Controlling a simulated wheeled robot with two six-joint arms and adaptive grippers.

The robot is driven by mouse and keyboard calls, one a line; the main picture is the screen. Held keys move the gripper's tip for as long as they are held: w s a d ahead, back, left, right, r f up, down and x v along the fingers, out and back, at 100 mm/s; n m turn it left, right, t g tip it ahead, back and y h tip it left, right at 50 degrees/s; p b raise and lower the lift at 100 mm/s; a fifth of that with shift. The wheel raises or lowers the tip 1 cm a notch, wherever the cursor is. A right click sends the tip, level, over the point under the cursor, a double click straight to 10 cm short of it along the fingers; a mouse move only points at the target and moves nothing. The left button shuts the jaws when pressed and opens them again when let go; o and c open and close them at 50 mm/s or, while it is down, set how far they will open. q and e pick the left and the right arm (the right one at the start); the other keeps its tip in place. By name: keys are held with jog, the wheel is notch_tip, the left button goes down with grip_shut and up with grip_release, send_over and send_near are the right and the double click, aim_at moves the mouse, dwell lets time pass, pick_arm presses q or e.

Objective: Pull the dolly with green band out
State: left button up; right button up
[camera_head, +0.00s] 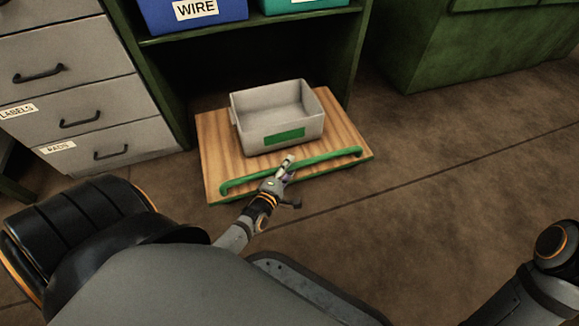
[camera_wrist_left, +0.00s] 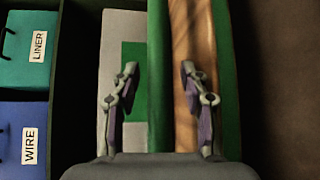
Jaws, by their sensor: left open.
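The dolly (camera_head: 217,150) is a wooden board with a green front edge and a green bar handle (camera_head: 335,157) along its front. It carries a grey bin (camera_head: 252,127) with a green band (camera_head: 284,136) on its front. The dolly sticks partly out from under the green shelf unit. My left gripper (camera_head: 286,168) is open at the middle of the handle. In the left wrist view, the handle (camera_wrist_left: 160,60) runs between the two open fingers (camera_wrist_left: 160,85); I cannot tell whether they touch it. My right gripper is not in view.
Grey drawers (camera_head: 70,85) stand left of the dolly, and a green cabinet (camera_head: 470,50) stands to the right. A blue WIRE bin (camera_head: 165,15) and a teal bin (camera_head: 300,5) sit on the shelf above. The brown floor (camera_head: 420,200) in front and right is clear.

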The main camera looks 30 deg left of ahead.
pick_arm(q)
jog(key=s, duration=0.7)
jog(key=shift+s+d+r, duration=0.2)
jog(key=shift+d+r, duration=0.1)
jog(key=shift+r, duration=0.1)
jog(key=shift+f, duration=0.1)
